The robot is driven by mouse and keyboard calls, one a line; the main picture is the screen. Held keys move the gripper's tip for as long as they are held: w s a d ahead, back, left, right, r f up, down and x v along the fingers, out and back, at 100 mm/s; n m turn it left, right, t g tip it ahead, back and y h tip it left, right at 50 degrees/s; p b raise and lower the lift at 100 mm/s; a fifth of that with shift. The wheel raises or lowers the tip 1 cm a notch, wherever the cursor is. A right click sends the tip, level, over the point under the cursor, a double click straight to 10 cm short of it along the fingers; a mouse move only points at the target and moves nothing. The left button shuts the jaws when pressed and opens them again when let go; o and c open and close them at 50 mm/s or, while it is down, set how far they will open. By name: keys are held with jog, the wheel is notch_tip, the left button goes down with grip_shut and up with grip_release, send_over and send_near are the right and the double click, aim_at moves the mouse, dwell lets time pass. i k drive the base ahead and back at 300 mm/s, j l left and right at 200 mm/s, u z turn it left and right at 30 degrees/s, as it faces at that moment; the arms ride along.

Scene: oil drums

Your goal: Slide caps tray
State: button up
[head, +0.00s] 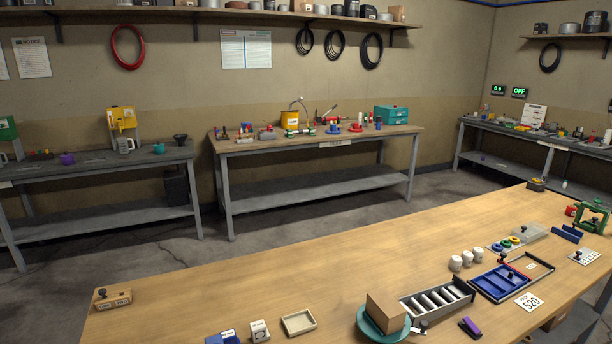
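On the wooden bench in the head view, a shallow pale translucent tray (534,231) lies toward the right. Small round blue, green and yellow pieces (506,243), which look like caps, sit at its left end. I cannot tell whether they are inside it. In front lies a blue compartment tray (494,285), with a red-edged frame (540,263) beside it to the right. A dark knob stands by the blue tray. I cannot tell for certain which of these is the caps tray. My gripper is not in view.
Left of the blue tray are a grey rack of cylinders (437,299), white cups (467,258) and a teal dish (368,325) holding a brown box (386,312). A green press (594,217) stands far right. The bench's left middle is clear.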

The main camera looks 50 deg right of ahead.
aim_at(586, 224)
jog(key=k+l+z, duration=0.2)
jog(key=l+z, duration=0.25)
jog(key=k+l+z, duration=0.15)
jog(key=l+z, duration=0.15)
jog(key=z, duration=0.15)
jog(key=k+l+z, duration=0.1)
jog(key=l+z, duration=1.3)
jog(key=i+l+z, duration=0.2)
jog(key=z, duration=0.25)
jog(key=l, duration=0.15)
